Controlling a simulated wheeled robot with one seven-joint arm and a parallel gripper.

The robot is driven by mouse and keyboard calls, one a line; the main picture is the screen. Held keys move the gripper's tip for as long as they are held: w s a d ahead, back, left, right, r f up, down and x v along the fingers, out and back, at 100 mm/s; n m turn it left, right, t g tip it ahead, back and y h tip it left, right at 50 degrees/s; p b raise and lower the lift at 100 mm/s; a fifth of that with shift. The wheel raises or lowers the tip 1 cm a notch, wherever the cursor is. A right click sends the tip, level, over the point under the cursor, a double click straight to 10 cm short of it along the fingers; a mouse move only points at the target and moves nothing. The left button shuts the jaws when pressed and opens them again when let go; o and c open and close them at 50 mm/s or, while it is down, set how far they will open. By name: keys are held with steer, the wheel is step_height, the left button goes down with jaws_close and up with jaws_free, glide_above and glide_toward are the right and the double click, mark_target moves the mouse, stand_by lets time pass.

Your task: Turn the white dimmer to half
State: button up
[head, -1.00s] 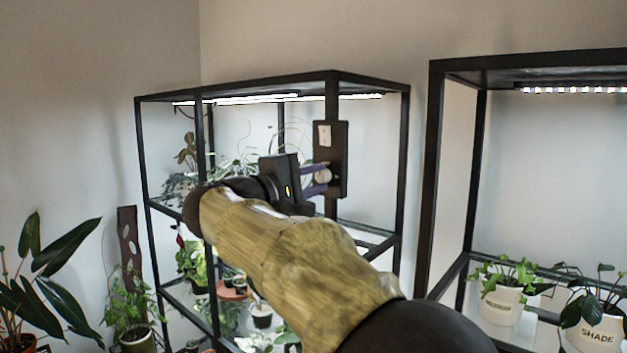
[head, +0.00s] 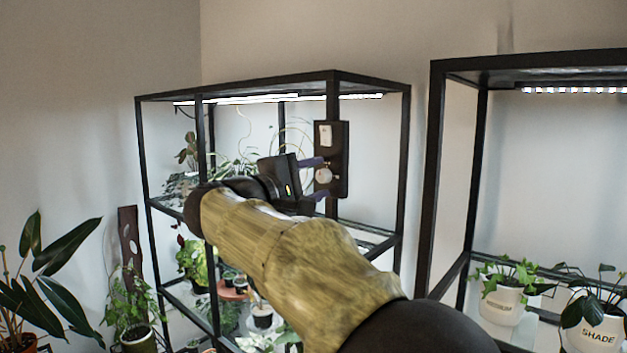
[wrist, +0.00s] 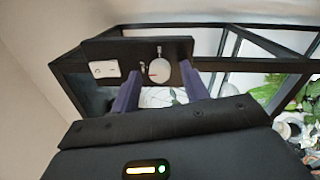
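The white dimmer (head: 323,175) is a round knob on a dark panel (head: 338,186) fixed to the front post of the left shelf. It also shows in the wrist view (wrist: 159,71), with a small dark mark on its face whose exact direction I cannot tell. A small white tick sits above it. My gripper (head: 315,178) is open, its two purple fingers spread on either side of the dimmer with gaps between. In the wrist view the fingers (wrist: 160,90) flank the knob, apart from it. A white rocker switch (wrist: 104,69) sits beside the dimmer on the panel.
Lit strips (head: 280,98) run under the left shelf's top. A second black shelf (head: 436,180) stands to the right, with potted plants labelled in dark letters, one reading SHADE (head: 597,335). More plants fill the left shelf and the floor at left.

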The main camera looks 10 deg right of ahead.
steer(key=shift+s+a+f, duration=0.1)
steer(key=shift+s+a, duration=0.2)
steer(key=shift+a, duration=0.15)
steer(key=r+b+v, duration=0.1)
steer(key=b+v, duration=0.3)
steer(key=v, duration=1.2)
steer(key=shift+a+f, duration=0.15)
steer(key=shift+f, duration=0.3)
steer(key=shift+s, duration=0.1)
